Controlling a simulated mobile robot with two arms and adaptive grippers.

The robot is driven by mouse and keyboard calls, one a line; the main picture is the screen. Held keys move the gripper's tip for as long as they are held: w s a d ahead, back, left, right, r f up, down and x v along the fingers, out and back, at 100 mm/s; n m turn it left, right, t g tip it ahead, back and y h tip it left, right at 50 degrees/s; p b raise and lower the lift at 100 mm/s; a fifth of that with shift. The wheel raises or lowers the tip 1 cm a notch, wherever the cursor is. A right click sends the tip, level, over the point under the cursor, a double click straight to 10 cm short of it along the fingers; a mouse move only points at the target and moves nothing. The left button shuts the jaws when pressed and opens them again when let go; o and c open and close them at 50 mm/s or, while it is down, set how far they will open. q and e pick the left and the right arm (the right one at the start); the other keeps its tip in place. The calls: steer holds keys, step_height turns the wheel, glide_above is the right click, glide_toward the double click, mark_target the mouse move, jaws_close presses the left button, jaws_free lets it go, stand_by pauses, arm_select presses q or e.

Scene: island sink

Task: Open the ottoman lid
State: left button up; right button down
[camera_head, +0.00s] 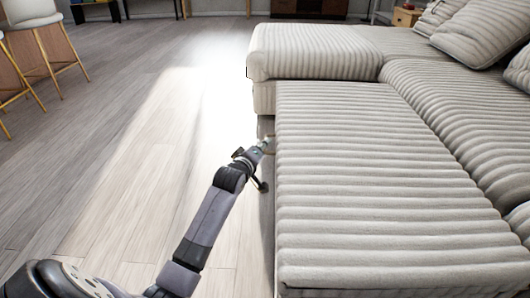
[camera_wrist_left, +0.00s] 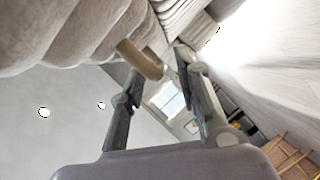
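The ottoman lid (camera_head: 375,190) is a long pale ribbed cushion at the right of the head view. It lies flat and looks shut. A small tan tab (camera_wrist_left: 140,59) sticks out from the ribbed fabric in the left wrist view. My left gripper (camera_head: 266,144) is at the lid's left side, near its far end. In the left wrist view my left gripper (camera_wrist_left: 160,66) has its fingers apart. The tab is at the left fingertip, partly between the fingers; a gap shows to the right finger. I cannot tell whether it touches. My right gripper is not in view.
A ribbed sofa section (camera_head: 315,52) stands just beyond the lid, and sofa seats with cushions (camera_head: 480,35) run along the right. The wooden floor (camera_head: 130,150) left of the ottoman is clear. Stools (camera_head: 45,45) stand at the far left.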

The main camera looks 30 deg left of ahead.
arm_select(q)
steer(key=shift+b+x, duration=0.55)
steer(key=shift+x, duration=0.85)
steer(key=shift+c, duration=0.6)
jaws_close()
